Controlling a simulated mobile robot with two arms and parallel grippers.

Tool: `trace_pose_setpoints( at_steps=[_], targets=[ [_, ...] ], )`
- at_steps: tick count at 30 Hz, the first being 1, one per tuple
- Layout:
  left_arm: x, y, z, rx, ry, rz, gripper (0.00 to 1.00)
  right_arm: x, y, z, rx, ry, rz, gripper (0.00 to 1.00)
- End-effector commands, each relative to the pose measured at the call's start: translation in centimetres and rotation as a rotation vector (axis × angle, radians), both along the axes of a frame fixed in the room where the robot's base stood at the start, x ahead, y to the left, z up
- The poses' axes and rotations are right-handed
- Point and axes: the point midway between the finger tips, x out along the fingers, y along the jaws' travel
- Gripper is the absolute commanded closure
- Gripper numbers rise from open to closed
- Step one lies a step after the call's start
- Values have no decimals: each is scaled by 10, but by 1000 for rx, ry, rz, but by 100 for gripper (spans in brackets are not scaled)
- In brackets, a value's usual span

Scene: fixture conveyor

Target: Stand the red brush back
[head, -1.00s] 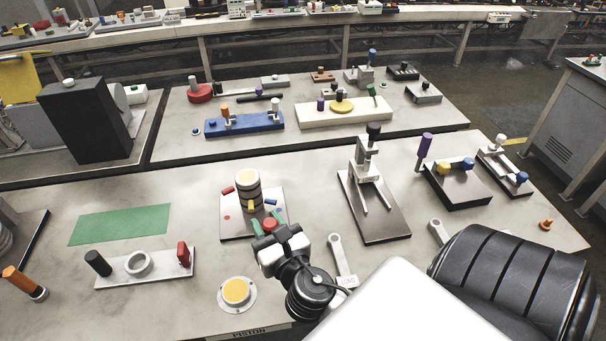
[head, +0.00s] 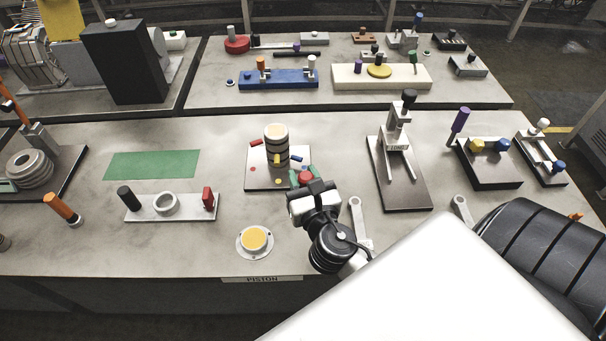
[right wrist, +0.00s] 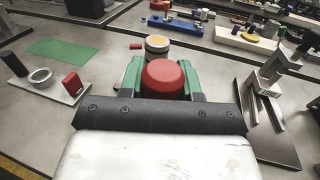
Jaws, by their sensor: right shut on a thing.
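My right gripper (head: 304,179) is at the front right corner of a plate (head: 262,181). Its green fingertips are shut on a red round-topped piece (right wrist: 163,78), which also shows in the head view (head: 305,176); whether this is the red brush I cannot tell. The piece's underside is hidden. On the plate stands a pale cylinder (head: 276,134) with dark bands. A small red piece (head: 257,142) is at its left and a yellow one (head: 277,160) at its front. A red dot (head: 253,169) marks the plate's left side. My left gripper is not in view.
A yellow-topped round fixture (head: 255,238) and a wrench (head: 356,216) lie near the gripper. A dark-based press (head: 405,189) stands to the right, a white rail (head: 185,206) to the left. Bare table lies between the plate and the green mat (head: 151,164).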

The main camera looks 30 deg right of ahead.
Motion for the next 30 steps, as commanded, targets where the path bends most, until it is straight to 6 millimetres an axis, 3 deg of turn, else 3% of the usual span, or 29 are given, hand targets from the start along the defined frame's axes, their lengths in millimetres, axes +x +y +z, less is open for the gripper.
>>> trace_pose_setpoints(
  at_steps=[15,30],
  targets=[
    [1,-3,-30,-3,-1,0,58,0,0,-41,0,0,0,91],
    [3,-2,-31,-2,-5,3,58,0,0,-43,0,0,0,91]
  ],
)
